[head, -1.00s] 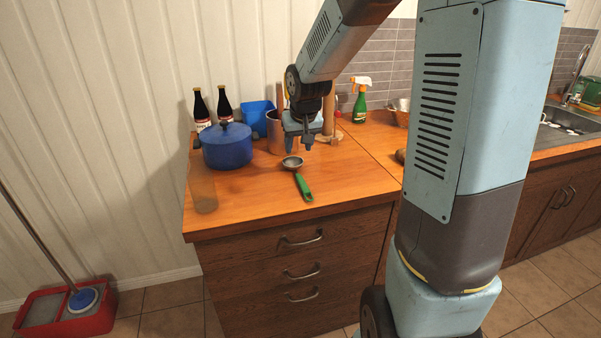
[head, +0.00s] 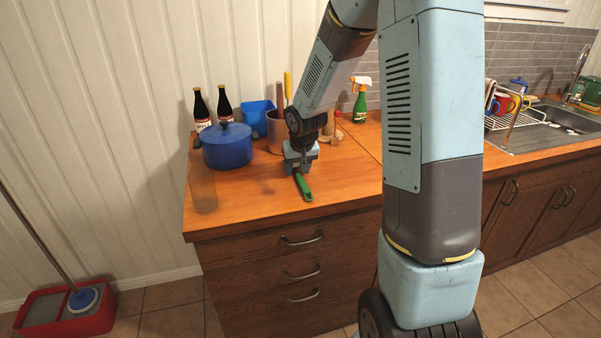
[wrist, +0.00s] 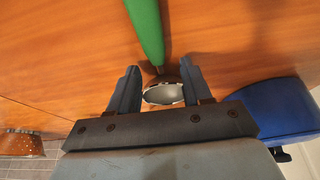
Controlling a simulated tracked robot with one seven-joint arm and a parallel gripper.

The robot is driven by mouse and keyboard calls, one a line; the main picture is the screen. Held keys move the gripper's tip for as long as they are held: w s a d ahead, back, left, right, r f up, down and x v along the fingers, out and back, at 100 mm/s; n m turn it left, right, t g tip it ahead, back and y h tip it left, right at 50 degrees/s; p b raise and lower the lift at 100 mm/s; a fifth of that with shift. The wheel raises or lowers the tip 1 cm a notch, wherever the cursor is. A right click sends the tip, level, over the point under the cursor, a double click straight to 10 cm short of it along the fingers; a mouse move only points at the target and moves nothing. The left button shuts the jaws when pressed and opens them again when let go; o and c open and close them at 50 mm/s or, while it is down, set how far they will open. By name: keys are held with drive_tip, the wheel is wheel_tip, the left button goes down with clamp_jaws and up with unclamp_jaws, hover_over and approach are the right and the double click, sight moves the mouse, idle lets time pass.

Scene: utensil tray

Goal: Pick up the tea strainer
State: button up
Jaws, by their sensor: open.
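The tea strainer has a green handle (head: 303,187) and lies on the wooden counter near its front edge. My gripper (head: 297,168) is low over its bowl end and hides the bowl in the head view. In the wrist view my gripper (wrist: 158,82) is open, with one finger on each side of the strainer's metal bowl and neck. The round bowl (wrist: 163,94) sits between the fingers, and the green handle (wrist: 146,30) runs away toward the top. I cannot tell whether either finger touches it.
A blue pot (head: 227,147) stands left of my gripper, with two dark bottles (head: 223,106) behind. A blue container (head: 257,118), a utensil pot (head: 275,132) and a green spray bottle (head: 360,104) stand at the back. A tall translucent container (head: 203,188) is front left. The counter front is mostly clear.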

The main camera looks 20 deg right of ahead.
drive_tip(key=shift+w+f, duration=0.1)
drive_tip(key=shift+f, duration=0.2)
clamp_jaws()
